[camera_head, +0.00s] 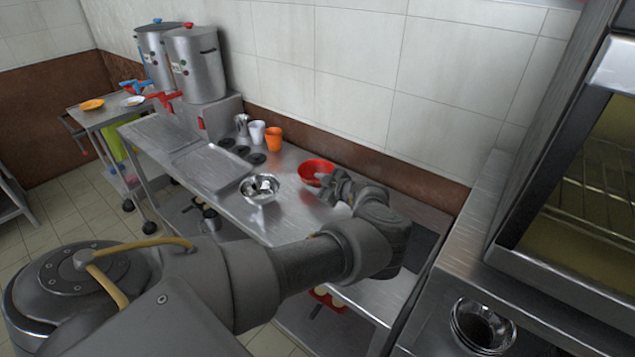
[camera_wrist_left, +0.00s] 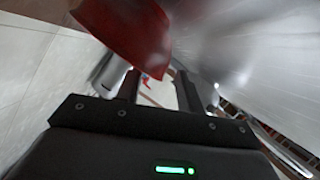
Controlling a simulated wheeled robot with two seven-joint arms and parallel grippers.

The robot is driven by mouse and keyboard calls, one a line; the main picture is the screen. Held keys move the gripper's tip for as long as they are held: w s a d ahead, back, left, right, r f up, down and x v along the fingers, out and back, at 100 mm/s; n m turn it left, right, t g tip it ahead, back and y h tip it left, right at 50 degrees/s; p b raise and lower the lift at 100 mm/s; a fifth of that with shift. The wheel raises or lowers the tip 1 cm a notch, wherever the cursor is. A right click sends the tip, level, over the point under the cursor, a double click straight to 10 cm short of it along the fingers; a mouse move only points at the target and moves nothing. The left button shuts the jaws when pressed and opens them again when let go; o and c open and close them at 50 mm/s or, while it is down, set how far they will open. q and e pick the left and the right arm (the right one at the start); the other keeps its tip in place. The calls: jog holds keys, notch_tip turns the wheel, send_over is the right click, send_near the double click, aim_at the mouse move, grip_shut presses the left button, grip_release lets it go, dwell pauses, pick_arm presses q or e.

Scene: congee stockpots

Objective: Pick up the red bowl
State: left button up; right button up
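The red bowl (camera_head: 313,169) stands upright on the steel counter (camera_head: 293,210) near the back wall. My left gripper (camera_head: 334,186) is at its right side in the head view and hides part of that side. In the left wrist view the bowl (camera_wrist_left: 128,38) fills the upper left. The two fingers of the left gripper (camera_wrist_left: 158,88) are apart there, with a gap showing between them. The bowl's edge is just beyond the fingertips; I cannot tell whether they touch it. My right gripper is not in view.
A metal bowl (camera_head: 260,189) with contents stands left of the red bowl. An orange cup (camera_head: 273,139), a white cup (camera_head: 257,133) and two stockpots (camera_head: 196,65) stand farther left. An oven (camera_head: 590,170) is at the right. Bare counter lies in front of the red bowl.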

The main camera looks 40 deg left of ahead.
pick_arm(q)
jog(key=shift+x, duration=1.1)
jog(key=shift+d, duration=0.15)
jog(key=shift+c, duration=0.9)
grip_shut()
